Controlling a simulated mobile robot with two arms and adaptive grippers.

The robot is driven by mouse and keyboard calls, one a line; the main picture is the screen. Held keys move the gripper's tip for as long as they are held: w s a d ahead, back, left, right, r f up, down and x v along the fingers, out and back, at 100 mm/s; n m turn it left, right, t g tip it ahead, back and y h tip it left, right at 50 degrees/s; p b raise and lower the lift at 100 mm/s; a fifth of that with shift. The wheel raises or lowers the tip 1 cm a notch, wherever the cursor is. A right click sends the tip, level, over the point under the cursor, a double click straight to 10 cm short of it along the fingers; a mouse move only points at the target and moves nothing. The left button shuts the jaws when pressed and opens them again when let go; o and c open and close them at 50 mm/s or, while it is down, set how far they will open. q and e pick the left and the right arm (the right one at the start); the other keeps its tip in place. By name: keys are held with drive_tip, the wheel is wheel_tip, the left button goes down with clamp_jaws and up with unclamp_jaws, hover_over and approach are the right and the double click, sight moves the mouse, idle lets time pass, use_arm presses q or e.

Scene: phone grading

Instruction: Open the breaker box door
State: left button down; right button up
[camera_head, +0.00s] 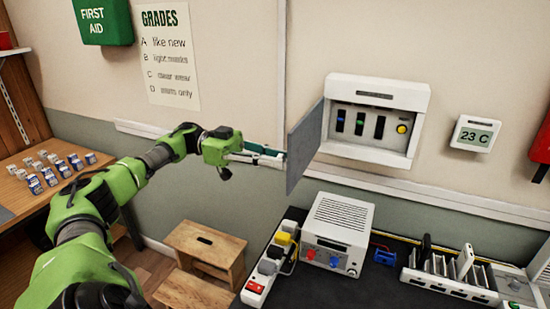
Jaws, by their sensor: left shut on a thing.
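The white breaker box (415,96) is mounted on the wall. Its grey door (304,147) is swung out to the left, well away from the opening. Inside, several dark switches with blue, green and dark tips and a round yellow button are exposed. My left gripper (284,158) reaches in from the left and is shut on the door's outer edge. The door panel hides part of the fingertips. My right gripper is not in view.
Below the box, a dark bench (390,285) holds a white power supply (342,225), a power strip (265,270) and a rack (447,280). A thermostat (474,134) is on the wall to the right. A wooden step stool (205,245) stands below my left arm.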

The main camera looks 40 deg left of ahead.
use_arm(q)
drive_tip(key=c, duration=1.9)
unclamp_jaws()
drive_tip(key=shift+d, duration=0.1)
drive_tip(key=v, duration=0.7)
drive_tip(key=shift+a, duration=0.25)
